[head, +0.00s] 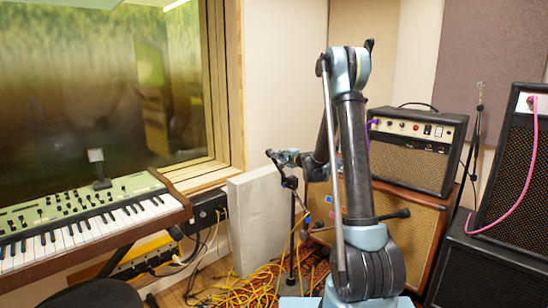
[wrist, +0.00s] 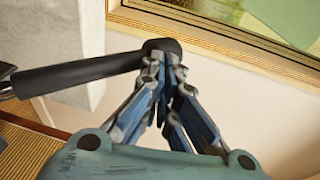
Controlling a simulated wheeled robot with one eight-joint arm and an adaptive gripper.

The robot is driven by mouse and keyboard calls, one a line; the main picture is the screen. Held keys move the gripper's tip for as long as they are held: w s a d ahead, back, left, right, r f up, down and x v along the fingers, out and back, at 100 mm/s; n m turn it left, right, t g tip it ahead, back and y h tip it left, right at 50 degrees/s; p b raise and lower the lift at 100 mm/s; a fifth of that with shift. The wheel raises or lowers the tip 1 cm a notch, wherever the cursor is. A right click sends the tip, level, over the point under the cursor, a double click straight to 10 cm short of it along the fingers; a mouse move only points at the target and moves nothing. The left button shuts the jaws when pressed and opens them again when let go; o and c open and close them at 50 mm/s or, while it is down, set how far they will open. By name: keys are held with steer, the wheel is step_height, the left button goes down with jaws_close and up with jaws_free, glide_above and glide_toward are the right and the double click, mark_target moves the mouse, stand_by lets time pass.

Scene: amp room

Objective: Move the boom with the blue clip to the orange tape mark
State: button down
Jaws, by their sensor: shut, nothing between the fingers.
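My gripper (wrist: 160,62) is shut, its fingertips at the rounded dark end of a black bar (wrist: 80,72) in the wrist view. The bar looks like part of the boom. I cannot tell whether the fingers touch it; nothing shows between them. In the head view my gripper (head: 276,156) is small, beside the top of a thin dark stand (head: 292,235). A dark rod with a knobbed end (head: 392,216) shows right of my arm, which hides what lies between.
A keyboard (head: 85,225) stands at left below a window. A pale panel (head: 257,220) leans by the wall. Yellow cables (head: 250,285) lie on the floor around the stand. A small amp (head: 418,150) sits on a larger cabinet behind my arm; a speaker stack (head: 508,165) is at right.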

steer(key=shift+w+a+f, duration=0.4)
steer(key=shift+w+f, duration=0.2)
steer(key=shift+w, duration=0.1)
